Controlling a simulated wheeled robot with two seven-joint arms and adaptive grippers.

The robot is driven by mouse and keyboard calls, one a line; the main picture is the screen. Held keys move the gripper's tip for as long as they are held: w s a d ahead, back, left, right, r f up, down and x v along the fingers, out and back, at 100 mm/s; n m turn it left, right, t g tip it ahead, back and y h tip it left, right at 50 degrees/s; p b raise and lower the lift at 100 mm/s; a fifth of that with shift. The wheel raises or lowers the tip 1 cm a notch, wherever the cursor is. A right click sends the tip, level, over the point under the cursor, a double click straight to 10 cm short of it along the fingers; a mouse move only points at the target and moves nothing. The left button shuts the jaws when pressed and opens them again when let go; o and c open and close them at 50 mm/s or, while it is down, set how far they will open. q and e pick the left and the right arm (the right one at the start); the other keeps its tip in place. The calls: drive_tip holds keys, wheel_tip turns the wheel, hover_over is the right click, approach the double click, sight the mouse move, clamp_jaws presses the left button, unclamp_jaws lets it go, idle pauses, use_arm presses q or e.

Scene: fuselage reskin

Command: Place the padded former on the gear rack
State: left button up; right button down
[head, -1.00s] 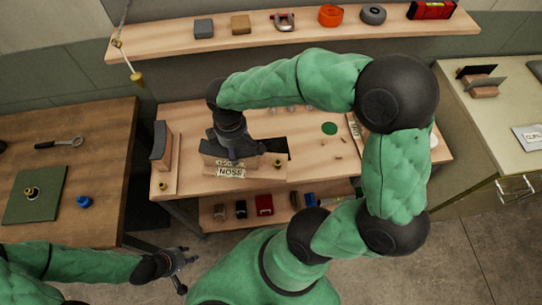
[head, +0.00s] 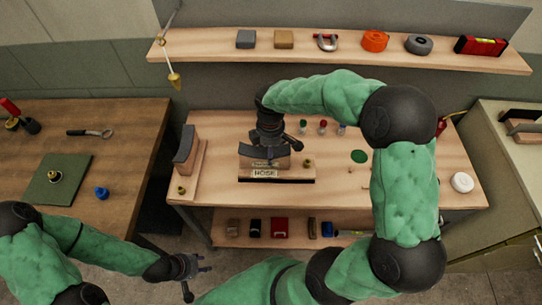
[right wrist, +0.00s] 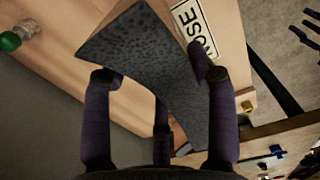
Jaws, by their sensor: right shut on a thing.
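The padded former, a curved wooden block with a dark grey pad (right wrist: 150,62), is in my right gripper (head: 268,145). In the right wrist view the right gripper (right wrist: 158,78) has its fingers around the speckled pad. In the head view the block's wooden side (head: 262,162) shows below the gripper, just behind the NOSE label (head: 265,174) on the bench. Whether it touches the bench there I cannot tell. My left gripper (head: 188,270) is open and empty at the lower left. I cannot tell for sure which fixture is the gear rack; a slotted wooden rack (head: 525,130) is on the right counter.
A similar padded block (head: 185,150) stands on a board at the bench's left end. Small coloured-topped items (head: 323,127) stand behind my right gripper. A shelf (head: 340,52) with several tools runs above. A white round item (head: 462,182) lies at the bench's right.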

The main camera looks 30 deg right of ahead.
drive_tip(key=shift+w+d+f+b, duration=0.2)
drive_tip(key=shift+w+d+f, duration=0.15)
drive_tip(key=shift+w+f, duration=0.3)
drive_tip(key=shift+w+d+f+b, duration=0.25)
drive_tip(key=shift+w+f, duration=0.2)
drive_tip(key=shift+f, duration=0.25)
drive_tip(key=shift+w+d+f+b, duration=0.1)
drive_tip(key=shift+f+b, duration=0.25)
drive_tip(key=shift+f, duration=0.5)
drive_tip(key=shift+w+d+f+b, duration=0.1)
drive_tip(key=shift+f+b, duration=0.25)
drive_tip(key=shift+f, duration=0.5)
drive_tip(key=shift+f, duration=0.1)
drive_tip(key=shift+c, duration=1.8)
unclamp_jaws()
drive_tip(key=shift+s, duration=0.1)
wheel_tip(320, 180, up, 12)
drive_tip(key=p, duration=0.4)
